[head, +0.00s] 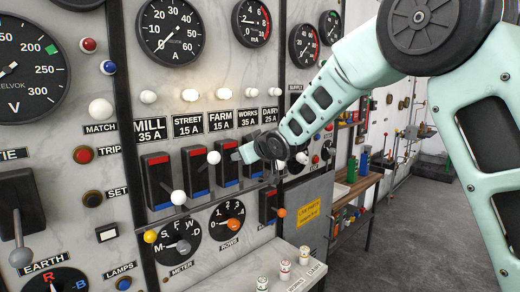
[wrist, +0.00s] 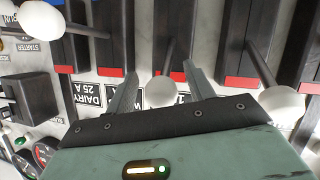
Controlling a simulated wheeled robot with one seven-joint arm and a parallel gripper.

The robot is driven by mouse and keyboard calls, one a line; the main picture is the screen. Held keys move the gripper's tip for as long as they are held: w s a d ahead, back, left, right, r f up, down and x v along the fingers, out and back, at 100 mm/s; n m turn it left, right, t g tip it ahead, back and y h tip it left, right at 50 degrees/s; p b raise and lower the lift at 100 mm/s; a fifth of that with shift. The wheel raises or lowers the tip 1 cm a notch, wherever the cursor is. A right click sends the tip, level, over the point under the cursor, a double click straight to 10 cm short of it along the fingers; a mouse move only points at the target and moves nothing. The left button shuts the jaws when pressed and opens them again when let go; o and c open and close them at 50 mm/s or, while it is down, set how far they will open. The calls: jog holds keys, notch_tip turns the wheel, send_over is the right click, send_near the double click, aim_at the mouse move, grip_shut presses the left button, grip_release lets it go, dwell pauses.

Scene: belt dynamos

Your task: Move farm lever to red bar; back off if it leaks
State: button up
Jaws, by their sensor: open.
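The farm switch (head: 227,166) is a black block with a red bar above and a blue bar below, under the FARM 15 A label (head: 221,119). In the wrist view, upside down, the farm lever's white knob (wrist: 160,93) stands between my open fingers (wrist: 161,93), with a gap to each. Its stem leans towards the red bar (wrist: 178,76). In the head view my gripper (head: 242,152) hides this knob. The lamp above FARM (head: 223,94) glows. The mA dial (head: 252,20) has a red arc; its needle is too small to read.
The street lever's knob (wrist: 283,104) stands close beside my gripper. The mill lever's knob (head: 178,197) is low, by its blue bar. Another white knob (wrist: 40,22) projects at the wrist view's upper left. Small posts stand on a ledge (head: 262,262) below.

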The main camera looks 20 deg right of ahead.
jog(key=b+v, duration=0.4)
jog(key=v, duration=1.2)
jog(key=shift+s, duration=0.35)
jog(key=s+a+f+g+b, duration=0.1)
jog(key=s+a+f+g, duration=0.25)
jog(key=s+f, duration=0.4)
jog(key=s+a+f+g+b, duration=0.1)
jog(key=s+a+f+g, duration=0.25)
jog(key=s+f, duration=0.4)
jog(key=s+f+n+g+h, duration=0.1)
jog(key=s+f+g, duration=0.2)
jog(key=s+f, duration=0.3)
jog(key=s+a+f+n+g+h+b, duration=0.1)
jog(key=s+f+g, duration=0.2)
jog(key=s, duration=0.9)
notch_tip(320, 180, down, 4)
jog(key=shift+s+r+h, duration=0.15)
jog(key=shift+r+h, duration=0.1)
jog(key=shift+h, duration=0.15)
